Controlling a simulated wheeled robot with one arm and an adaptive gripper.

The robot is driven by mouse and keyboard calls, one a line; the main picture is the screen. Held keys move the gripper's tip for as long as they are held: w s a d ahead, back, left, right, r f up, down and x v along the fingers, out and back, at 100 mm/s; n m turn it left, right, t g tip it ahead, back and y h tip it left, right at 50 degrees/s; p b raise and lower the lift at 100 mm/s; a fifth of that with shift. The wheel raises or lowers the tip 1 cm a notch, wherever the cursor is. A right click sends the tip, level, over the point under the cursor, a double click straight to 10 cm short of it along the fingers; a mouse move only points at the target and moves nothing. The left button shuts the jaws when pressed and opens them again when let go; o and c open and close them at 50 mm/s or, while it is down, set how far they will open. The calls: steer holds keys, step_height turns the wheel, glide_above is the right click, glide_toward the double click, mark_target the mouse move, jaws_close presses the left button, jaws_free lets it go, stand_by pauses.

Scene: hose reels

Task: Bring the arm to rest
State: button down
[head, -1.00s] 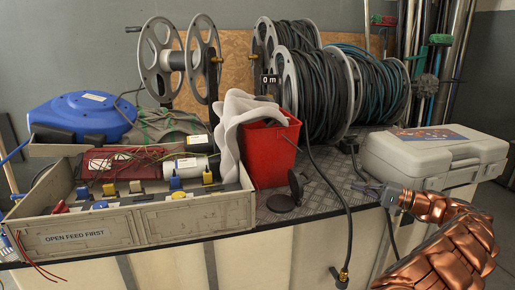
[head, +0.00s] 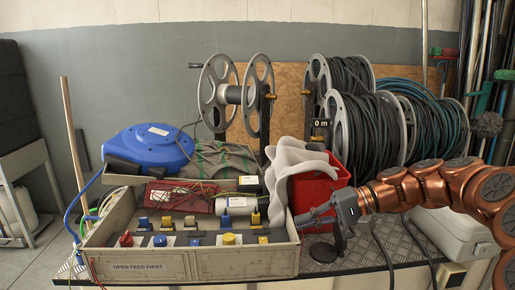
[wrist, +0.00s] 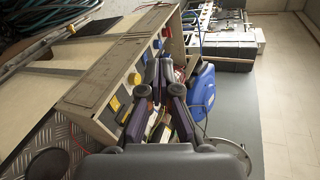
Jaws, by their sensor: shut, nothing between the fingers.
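My gripper (head: 303,218) is grey, on my copper-coloured arm. It reaches in from the right, just above the right end of the beige tray (head: 190,265) and in front of the red bucket (head: 318,196). It is shut and empty. In the wrist view the fingers (wrist: 158,68) lie over the same tray, with blue, yellow and red parts around them. I cannot tell whether the gripper touches the tray's edge.
Hose reels (head: 368,130) stand at the back. A blue reel (head: 150,147) sits at the left. A black disc (head: 323,252) lies on the bench below my gripper.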

steer(key=s+a+r+n+g+h+p, duration=0.1)
steer(key=s+a+h+p, duration=0.15)
steer(key=s, duration=0.55)
steer(key=s+a+r+n+g+h+p, duration=0.15)
steer(key=s+h+p, duration=0.25)
steer(key=s, duration=0.4)
steer(key=s+d+f+h+p, duration=0.1)
steer(key=s+d+h+p, duration=0.6)
steer(key=s+d, duration=0.4)
steer(key=s+p, duration=0.1)
steer(key=s, duration=0.4)
steer(key=shift+d+f+m+t, duration=0.15)
steer(key=shift+m+t, duration=0.2)
